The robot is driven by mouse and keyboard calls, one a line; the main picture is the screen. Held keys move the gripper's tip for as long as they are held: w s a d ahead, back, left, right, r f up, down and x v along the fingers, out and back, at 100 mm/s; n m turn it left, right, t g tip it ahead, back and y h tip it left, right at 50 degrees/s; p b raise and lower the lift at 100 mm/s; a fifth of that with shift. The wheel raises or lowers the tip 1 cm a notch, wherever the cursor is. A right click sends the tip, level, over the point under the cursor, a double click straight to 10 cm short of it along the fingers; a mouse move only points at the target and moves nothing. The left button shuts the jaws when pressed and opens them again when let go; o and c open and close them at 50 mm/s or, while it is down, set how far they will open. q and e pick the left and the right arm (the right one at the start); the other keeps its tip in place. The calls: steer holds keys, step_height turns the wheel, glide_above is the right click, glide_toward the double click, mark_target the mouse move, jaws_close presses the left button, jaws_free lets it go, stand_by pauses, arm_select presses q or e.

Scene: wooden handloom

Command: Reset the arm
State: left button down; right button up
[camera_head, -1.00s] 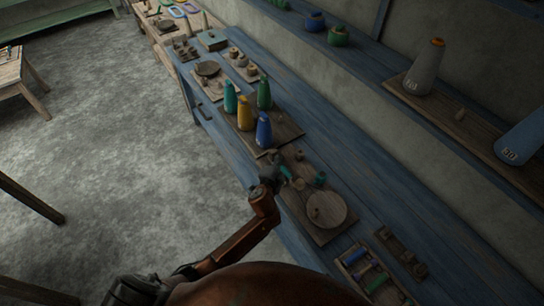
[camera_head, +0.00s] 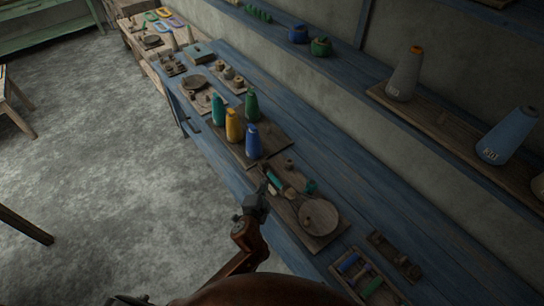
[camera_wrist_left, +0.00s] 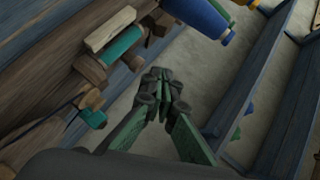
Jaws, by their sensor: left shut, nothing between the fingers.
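My left gripper (camera_head: 262,190) is shut and empty in the head view, at the front edge of the blue bench (camera_head: 375,195). It is beside the wooden board (camera_head: 330,240) that carries a round wooden disc (camera_head: 318,216) and a teal spool piece (camera_head: 272,180). In the left wrist view its closed fingers (camera_wrist_left: 163,80) have nothing between them. The teal piece (camera_wrist_left: 122,45) on its wooden holder shows to their left there, apart from the fingers. I cannot tell the exact gap in the head view. My right gripper is not in view.
A board with teal, yellow, green and blue cones (camera_head: 233,125) stands just beyond the gripper. A rack of coloured spools (camera_head: 362,276) lies at the near right. Big cones (camera_head: 405,75) stand on the wall shelf. Open floor (camera_head: 110,160) lies left of the bench.

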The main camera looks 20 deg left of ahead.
arm_select(q)
steer(key=s+a+f+n+g+y, duration=0.2)
steer(key=s+a+f+n+g, duration=0.45)
steer(key=s+a, duration=0.65)
steer(key=s+a+f+n+g+h, duration=0.1)
steer(key=s+a+f+n+g, duration=0.15)
steer(key=s, duration=0.85)
steer(key=s+a+f+n+g+h, duration=0.1)
steer(key=s+f+n+g, duration=0.2)
steer(key=s, duration=0.8)
steer(key=s+d+f+x, duration=0.1)
steer(key=s+d+x, duration=0.15)
steer(key=x, duration=1.15)
steer(key=s+d+x, duration=0.1)
steer(key=s+x, duration=0.2)
steer(key=x, duration=1)
steer(key=s+f+g, duration=0.1)
steer(key=s+f, duration=1.8)
steer(key=s, duration=0.1)
steer(key=shift+s+f+h, duration=0.2)
steer(key=shift+f+h, duration=0.05)
steer(key=shift+h, duration=0.05)
